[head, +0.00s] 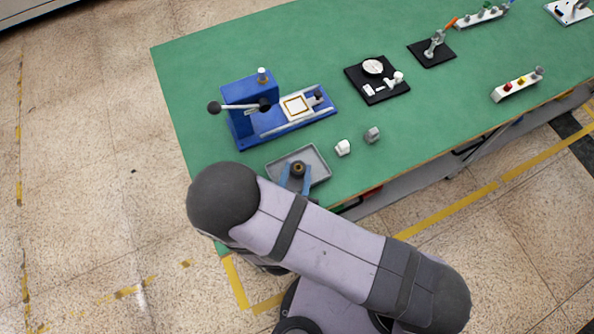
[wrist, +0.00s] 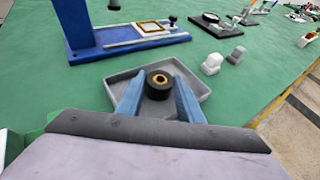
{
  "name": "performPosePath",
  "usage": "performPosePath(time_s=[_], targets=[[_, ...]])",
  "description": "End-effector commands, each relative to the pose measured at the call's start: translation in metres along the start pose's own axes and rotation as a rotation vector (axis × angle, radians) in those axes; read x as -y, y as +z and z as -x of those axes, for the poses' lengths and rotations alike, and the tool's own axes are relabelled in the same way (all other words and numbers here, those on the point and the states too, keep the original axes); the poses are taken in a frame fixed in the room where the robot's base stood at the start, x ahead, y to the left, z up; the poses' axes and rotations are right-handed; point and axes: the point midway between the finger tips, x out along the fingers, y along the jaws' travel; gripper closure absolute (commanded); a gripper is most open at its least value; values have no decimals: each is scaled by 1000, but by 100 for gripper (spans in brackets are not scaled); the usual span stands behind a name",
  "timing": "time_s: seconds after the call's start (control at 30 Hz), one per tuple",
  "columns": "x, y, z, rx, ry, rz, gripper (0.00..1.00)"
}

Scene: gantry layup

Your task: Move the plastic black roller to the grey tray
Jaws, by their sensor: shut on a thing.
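The black roller (head: 298,168) has a gold-brown ring around its centre hole. It also shows in the wrist view (wrist: 159,85), between the two blue fingers of my gripper (wrist: 158,97). My gripper (head: 296,178) is shut on the roller. The grey tray (head: 319,164) lies near the front edge of the green table, and in the wrist view its rim (wrist: 119,76) shows around the fingers. The roller is over or inside the tray; I cannot tell whether it touches the tray floor. The fingers and wrist hide part of the tray's near side.
A blue press (head: 246,100) with a long bed stands behind the tray. A white block (head: 343,147) and a grey block (head: 372,135) sit to its right. A black plate with a dial (head: 375,78) and other fixtures stand farther off. Green table between them is clear.

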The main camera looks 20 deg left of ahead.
Motion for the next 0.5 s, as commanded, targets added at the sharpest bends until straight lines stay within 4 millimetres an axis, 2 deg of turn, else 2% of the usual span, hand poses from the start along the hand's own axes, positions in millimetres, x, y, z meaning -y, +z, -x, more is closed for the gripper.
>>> performPosePath(time_s=[0.07,0.1,0.13,0.5], targets=[[0,-4,-2,0,0,0,89],[0,-2,-1,0,0,0,57],[0,-2,-1,0,0,0,50],[0,0,0,0,0,0,48]])
